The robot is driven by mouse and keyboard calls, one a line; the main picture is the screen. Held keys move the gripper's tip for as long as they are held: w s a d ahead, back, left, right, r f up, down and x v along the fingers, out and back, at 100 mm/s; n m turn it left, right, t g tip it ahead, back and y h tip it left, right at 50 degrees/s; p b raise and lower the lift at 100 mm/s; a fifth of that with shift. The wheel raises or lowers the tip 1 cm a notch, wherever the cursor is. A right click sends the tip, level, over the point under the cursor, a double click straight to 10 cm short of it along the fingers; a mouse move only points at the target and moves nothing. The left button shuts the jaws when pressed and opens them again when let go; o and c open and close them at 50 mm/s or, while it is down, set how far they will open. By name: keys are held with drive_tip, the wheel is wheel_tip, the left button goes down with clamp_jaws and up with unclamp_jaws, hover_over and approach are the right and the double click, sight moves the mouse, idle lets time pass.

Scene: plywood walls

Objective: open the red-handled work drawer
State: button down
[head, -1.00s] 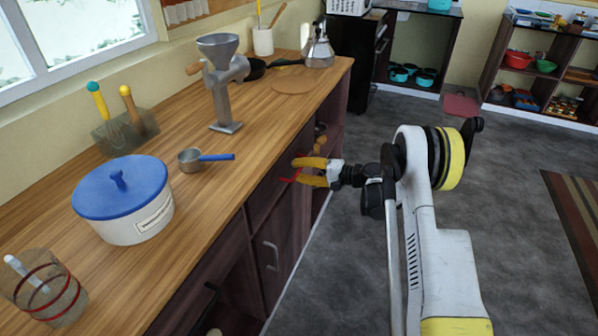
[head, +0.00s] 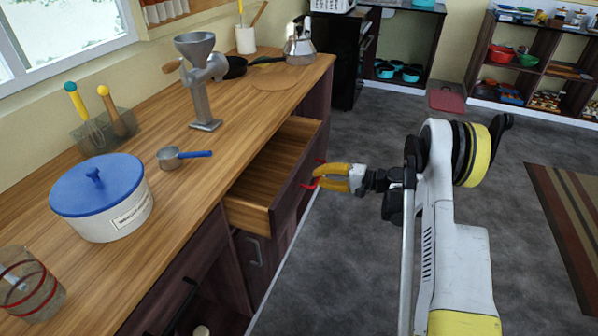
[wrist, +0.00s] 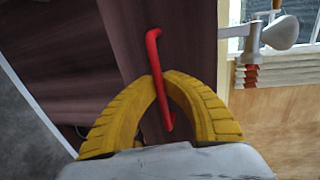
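The work drawer (head: 262,176) stands pulled out from under the wooden counter, and its empty wooden inside shows in the head view. Its red handle (head: 311,183) is on the dark front panel, partly hidden by my gripper. My gripper (head: 322,176) has yellow fingers and is at the handle. In the wrist view the red handle (wrist: 153,60) runs down between the yellow fingertips (wrist: 161,82), which close around its lower part. The dark drawer front (wrist: 85,50) is just beyond.
A dark cabinet door (head: 255,255) is below the drawer. The grey floor (head: 370,260) around my arm is clear.

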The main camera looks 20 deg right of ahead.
drive_tip(key=f+v, duration=0.2)
drive_tip(key=v, duration=0.8)
drive_tip(key=shift+s+d, duration=0.15)
drive_tip(key=shift+d, duration=0.15)
drive_tip(key=c, duration=1.5)
unclamp_jaws()
drive_tip(key=shift+a, duration=0.15)
drive_tip(key=v, duration=1.2)
